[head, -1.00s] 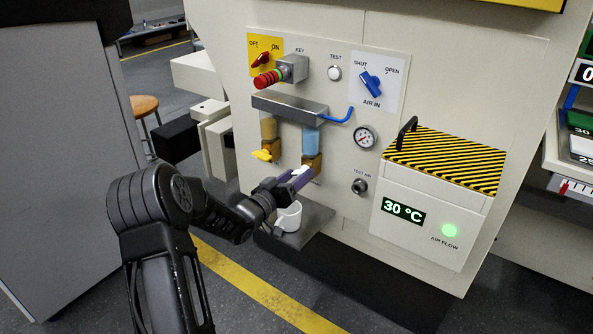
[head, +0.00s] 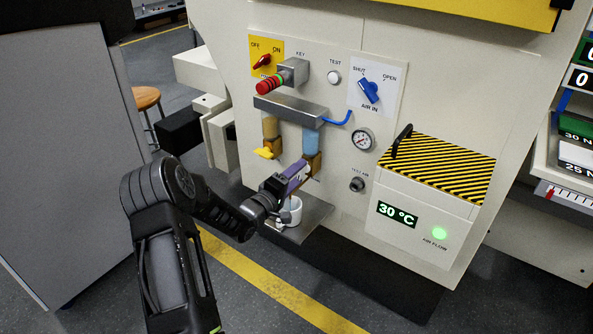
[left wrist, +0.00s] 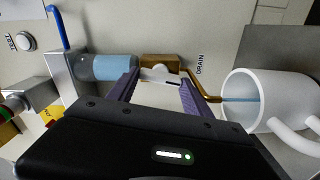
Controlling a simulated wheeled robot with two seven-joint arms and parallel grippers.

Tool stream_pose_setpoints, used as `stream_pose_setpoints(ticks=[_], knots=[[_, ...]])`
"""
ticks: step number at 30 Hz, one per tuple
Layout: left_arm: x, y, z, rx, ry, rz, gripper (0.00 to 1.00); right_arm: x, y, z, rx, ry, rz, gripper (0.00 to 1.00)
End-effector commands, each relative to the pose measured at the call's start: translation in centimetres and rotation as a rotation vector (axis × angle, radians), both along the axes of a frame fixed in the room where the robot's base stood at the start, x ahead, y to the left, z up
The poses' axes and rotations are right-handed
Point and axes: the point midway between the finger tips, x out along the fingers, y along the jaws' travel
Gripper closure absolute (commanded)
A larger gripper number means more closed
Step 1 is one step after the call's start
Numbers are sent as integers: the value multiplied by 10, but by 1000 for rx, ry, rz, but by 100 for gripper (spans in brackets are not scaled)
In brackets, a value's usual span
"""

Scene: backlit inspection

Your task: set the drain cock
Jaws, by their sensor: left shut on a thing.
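The drain cock (left wrist: 160,61) is a brass body below a blue-filled clear bowl (head: 311,141), beside the word DRAIN. It has a white lever (left wrist: 160,77) and a bent brass spout (left wrist: 205,97). My left gripper (head: 303,169) has purple fingers and is shut on the lever; in the left wrist view the fingers (left wrist: 160,85) lie on both sides of it. A white cup (head: 293,212) stands under the spout on a grey shelf (head: 316,222). A thin blue line, apparently a stream, runs from the spout into the cup (left wrist: 262,88).
Left of the drain cock, an amber bowl (head: 270,127) has a yellow tap (head: 264,153). A striped box (head: 425,212) reading 30 °C stands out at right.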

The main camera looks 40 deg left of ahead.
Motion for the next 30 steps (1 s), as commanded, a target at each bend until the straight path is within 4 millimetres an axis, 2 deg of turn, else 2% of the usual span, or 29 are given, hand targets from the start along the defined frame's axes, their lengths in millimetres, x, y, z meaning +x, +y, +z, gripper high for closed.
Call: stream_pose_setpoints(ticks=[10,26,27,30], knots=[[-1,1,-1,-189,-2,1,82,-3,3,12,5,5,8,64],[-1,1,-2,-227,-3,1,82,-4,3,13,5,6,8,64],[-1,1,-2,-227,-3,1,41,-4,3,13,5,6,8,64],[0,1,-2,-226,-3,1,33,-4,3,13,5,6,8,64]])
